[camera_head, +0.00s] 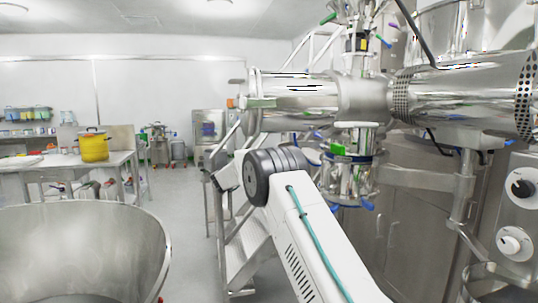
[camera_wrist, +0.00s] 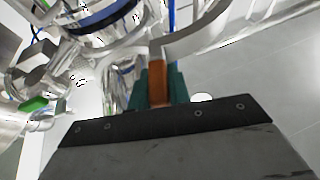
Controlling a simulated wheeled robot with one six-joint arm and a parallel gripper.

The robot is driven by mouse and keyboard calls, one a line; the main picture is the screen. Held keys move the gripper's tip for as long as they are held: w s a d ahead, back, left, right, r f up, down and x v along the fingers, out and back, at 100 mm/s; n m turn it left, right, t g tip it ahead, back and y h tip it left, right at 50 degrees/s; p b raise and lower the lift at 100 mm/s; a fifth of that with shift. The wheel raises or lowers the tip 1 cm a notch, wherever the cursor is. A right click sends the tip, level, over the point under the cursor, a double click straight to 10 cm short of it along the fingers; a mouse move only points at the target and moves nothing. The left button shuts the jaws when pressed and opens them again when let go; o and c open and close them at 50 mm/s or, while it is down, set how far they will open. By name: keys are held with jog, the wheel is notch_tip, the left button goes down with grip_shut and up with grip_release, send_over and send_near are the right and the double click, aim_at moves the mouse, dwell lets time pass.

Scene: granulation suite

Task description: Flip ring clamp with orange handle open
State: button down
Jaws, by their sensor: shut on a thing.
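In the wrist view, the orange handle (camera_wrist: 157,82) stands between the two teal fingers of my gripper (camera_wrist: 157,88), which is shut on it. A curved metal band (camera_wrist: 198,36) of the ring clamp runs from the handle's top towards the upper right. Another curved metal band lies to the upper left, below a blue ring (camera_wrist: 103,17). Whether the clamp is latched cannot be told. In the head view my forearm and dark wrist joint hide most of the gripper area. A small orange piece (camera_head: 230,103) shows at the left end of the horizontal steel cylinder (camera_head: 295,95).
A steel-framed stair (camera_head: 245,245) stands below the wrist. A large steel bowl (camera_head: 80,245) fills the lower left. Machine pipes and steel cabinets (camera_head: 405,235) crowd the right. A table with a yellow pot (camera_head: 94,147) stands left; open floor (camera_head: 185,215) lies between.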

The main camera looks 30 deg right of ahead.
jog(key=shift+w+d+r, duration=0.1)
jog(key=shift+r, duration=0.05)
jog(key=c, duration=1.3)
grip_release()
jog(key=shift+w+d, duration=0.1)
jog(key=shift+v, duration=4.2)
